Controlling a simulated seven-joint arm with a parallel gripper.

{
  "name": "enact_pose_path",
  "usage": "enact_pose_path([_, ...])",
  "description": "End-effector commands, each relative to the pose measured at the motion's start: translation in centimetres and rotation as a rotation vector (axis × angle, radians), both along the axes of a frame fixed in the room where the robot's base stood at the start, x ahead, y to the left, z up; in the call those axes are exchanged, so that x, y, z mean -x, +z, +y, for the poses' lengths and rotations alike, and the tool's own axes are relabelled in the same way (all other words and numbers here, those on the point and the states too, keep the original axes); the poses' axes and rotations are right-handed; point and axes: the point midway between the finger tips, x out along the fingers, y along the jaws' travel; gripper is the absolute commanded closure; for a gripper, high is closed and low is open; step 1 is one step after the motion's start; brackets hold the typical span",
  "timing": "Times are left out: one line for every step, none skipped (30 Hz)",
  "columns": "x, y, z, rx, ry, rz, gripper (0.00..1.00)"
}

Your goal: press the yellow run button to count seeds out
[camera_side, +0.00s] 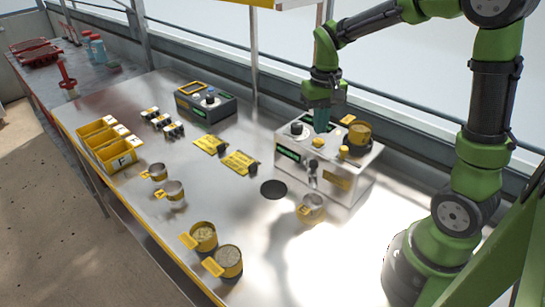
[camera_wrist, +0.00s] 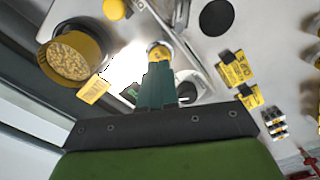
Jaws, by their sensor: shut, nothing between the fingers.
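The seeder (camera_side: 345,180) is a pale metal box at the right of the bench, with a yellow seed hopper (camera_side: 358,134) on top. A low yellow button (camera_side: 318,142) sits on its top, and a second yellow round part (camera_side: 343,152) stands closer to the front edge. My gripper (camera_side: 321,130) is shut and empty, pointing down just over the low yellow button. In the wrist view my fingertips (camera_wrist: 157,66) overlap a yellow, pale-ringed part (camera_wrist: 160,50), partly hidden behind them. I cannot tell whether they touch. The hopper (camera_wrist: 75,54) with seeds shows at the left there.
A black knob (camera_side: 296,129) is beside the button. Yellow cards (camera_side: 240,162), a dark box (camera_side: 206,101), yellow bins (camera_side: 108,147) and seed tins (camera_side: 228,262) lie farther left.

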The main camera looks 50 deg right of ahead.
Motion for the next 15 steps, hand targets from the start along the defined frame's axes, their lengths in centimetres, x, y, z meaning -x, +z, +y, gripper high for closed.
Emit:
enact_pose_path([0.0, 0.5, 0.0, 0.001, 0.0, -0.002, 1.0])
enact_pose_path([0.0, 0.7, 0.0, 0.001, 0.001, -0.002, 1.0])
enact_pose_path([0.0, 1.0, 0.0, 0.001, 0.001, -0.002, 1.0])
enact_pose_path([0.0, 1.3, 0.0, 0.001, 0.001, -0.002, 1.0])
enact_pose_path([-0.1, 1.5, 0.0, 0.001, 0.001, -0.002, 1.0])
enact_pose_path([-0.1, 1.8, 0.0, 0.001, 0.001, -0.002, 1.0])
enact_pose_path([0.0, 2.1, 0.0, 0.001, 0.001, -0.001, 1.0])
enact_pose_path([0.0, 2.3, 0.0, 0.001, 0.001, -0.002, 1.0])
enact_pose_path([0.0, 2.6, 0.0, 0.001, 0.0, -0.002, 1.0])
enact_pose_path([0.0, 2.9, 0.0, 0.001, 0.0, -0.002, 1.0])
enact_pose_path([-0.1, 3.1, 0.0, 0.002, 0.001, -0.003, 1.0])
enact_pose_path([-0.1, 3.4, 0.0, 0.002, 0.001, -0.003, 1.0])
enact_pose_path([0.0, 3.7, 0.0, 0.001, 0.001, -0.002, 1.0])
enact_pose_path([0.0, 3.9, 0.0, 0.001, 0.001, -0.002, 1.0])
enact_pose_path([0.0, 4.2, 0.0, 0.001, 0.001, -0.001, 1.0])
